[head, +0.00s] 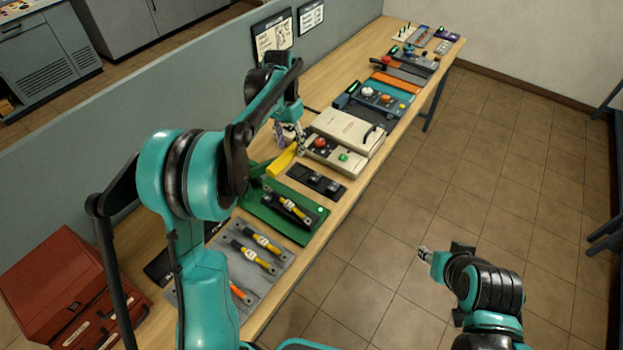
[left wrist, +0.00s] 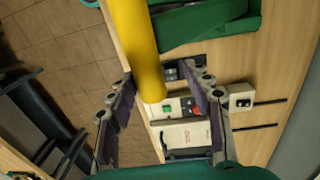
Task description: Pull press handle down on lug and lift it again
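The green press (head: 257,182) stands on a green base (head: 270,222), partly hidden behind my left arm. Its yellow handle (head: 281,161) sticks up and to the right in the head view. In the left wrist view the yellow handle (left wrist: 136,48) comes in from the top, its end between the fingers' lines. My left gripper (head: 291,136) is open at the handle's free end; the fingers (left wrist: 165,92) show clear gaps to it. A dark cable piece with a yellow band (head: 290,207) lies on the green base; its lug cannot be made out. My right gripper (head: 426,254) hangs over the floor.
A beige box with red and green buttons (head: 345,132) stands just beyond the press. A black socket plate (head: 316,181) lies between them. A grey mat (head: 275,271) holds more cable pieces. A red case (head: 62,285) is at lower left. A partition (head: 120,112) runs behind the bench.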

